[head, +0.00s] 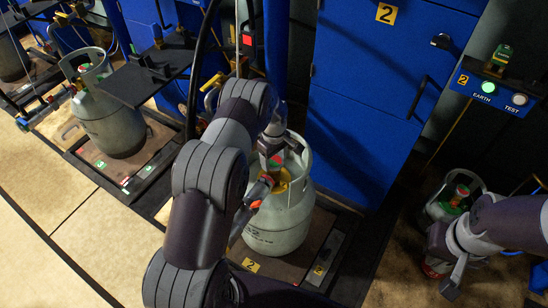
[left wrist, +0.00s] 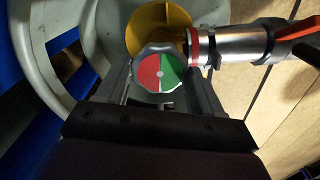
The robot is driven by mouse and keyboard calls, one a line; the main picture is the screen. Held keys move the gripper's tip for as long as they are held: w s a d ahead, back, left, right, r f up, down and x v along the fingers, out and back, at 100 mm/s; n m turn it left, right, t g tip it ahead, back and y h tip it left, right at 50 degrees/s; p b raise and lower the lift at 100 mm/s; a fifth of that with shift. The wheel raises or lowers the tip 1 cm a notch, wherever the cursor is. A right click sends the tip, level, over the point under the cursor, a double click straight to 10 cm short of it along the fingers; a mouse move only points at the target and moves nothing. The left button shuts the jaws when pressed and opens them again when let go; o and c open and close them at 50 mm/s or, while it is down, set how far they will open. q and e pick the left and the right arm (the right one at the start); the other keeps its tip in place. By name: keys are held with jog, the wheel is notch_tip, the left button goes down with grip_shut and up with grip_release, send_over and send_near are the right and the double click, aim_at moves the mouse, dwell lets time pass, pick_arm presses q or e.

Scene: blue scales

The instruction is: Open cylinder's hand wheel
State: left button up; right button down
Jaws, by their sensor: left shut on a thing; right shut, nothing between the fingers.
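A grey-white gas cylinder (head: 278,225) stands upright on the scale marked 2 in the middle of the head view. Its hand wheel (left wrist: 160,72), with a red and green face, sits at the top inside the collar; its coloured face also shows in the head view (head: 276,160). My left gripper (left wrist: 161,92) is shut on the hand wheel, one finger on each side of its rim. My left arm hides part of the cylinder in the head view. My right gripper (head: 453,280) is shut and empty, low at the right, away from this cylinder.
A metal coupling with an orange-red lever (left wrist: 235,48) joins the valve close beside the wheel. Another cylinder (head: 113,120) stands on the left scale. A smaller cylinder (head: 458,198) is near my right arm. A blue cabinet (head: 370,90) stands behind.

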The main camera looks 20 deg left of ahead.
aim_at(274, 161)
dwell(0.5)
pick_arm(q)
jog(key=o, duration=1)
jog(key=shift+o, duration=0.2)
notch_tip(274, 161, up, 13)
jog(key=p, duration=0.1)
jog(key=shift+f+p, duration=0.15)
jog(key=shift+p, duration=0.25)
